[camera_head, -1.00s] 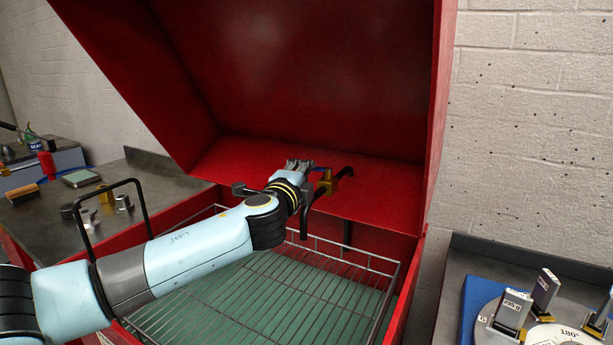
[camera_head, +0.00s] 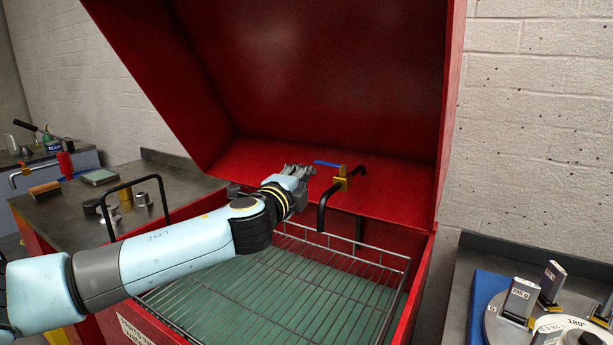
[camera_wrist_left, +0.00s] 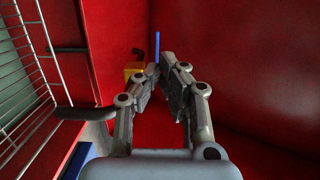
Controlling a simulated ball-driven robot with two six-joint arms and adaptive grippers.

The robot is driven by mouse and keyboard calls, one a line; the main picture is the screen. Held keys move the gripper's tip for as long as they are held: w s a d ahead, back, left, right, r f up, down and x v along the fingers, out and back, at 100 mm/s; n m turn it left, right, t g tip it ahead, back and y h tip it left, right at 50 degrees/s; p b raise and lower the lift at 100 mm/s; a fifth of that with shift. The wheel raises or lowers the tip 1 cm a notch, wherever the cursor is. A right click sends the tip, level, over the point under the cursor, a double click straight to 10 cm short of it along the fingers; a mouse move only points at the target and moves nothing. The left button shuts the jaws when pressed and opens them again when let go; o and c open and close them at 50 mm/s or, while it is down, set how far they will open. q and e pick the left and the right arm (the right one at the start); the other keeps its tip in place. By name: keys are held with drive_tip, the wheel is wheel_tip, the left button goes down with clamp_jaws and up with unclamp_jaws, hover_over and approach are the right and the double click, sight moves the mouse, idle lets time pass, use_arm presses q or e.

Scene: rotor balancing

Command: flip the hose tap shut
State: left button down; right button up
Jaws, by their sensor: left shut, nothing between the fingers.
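The hose tap has a brass body (camera_head: 342,178) on a black bent pipe inside the red cabinet, near its back ledge. Its blue lever (camera_head: 327,163) points left from the body in the head view. My left gripper (camera_head: 300,170) is shut and empty, just left of the tap. In the left wrist view the brass body (camera_wrist_left: 134,70) is partly behind a finger. The blue lever (camera_wrist_left: 157,46) stands just beyond the fingertips of my left gripper (camera_wrist_left: 160,66); I cannot tell whether they touch. My right gripper is out of view.
The red cabinet (camera_head: 270,160) has its lid raised. A wire rack (camera_head: 300,268) lies below my arm. A black handle (camera_head: 128,183) rises at the cabinet's left edge. A bench (camera_head: 82,205) with small parts stands left; a balancing disc (camera_head: 497,322) stands right.

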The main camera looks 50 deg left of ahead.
use_arm(q)
drive_tip(key=a+b+v, duration=0.1)
drive_tip(key=v, duration=0.6)
drive_tip(key=shift+s, duration=0.25)
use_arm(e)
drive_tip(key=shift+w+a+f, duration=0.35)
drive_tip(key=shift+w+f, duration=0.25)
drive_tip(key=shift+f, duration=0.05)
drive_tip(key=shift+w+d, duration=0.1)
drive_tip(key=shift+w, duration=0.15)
use_arm(q)
drive_tip(key=shift+d, duration=0.1)
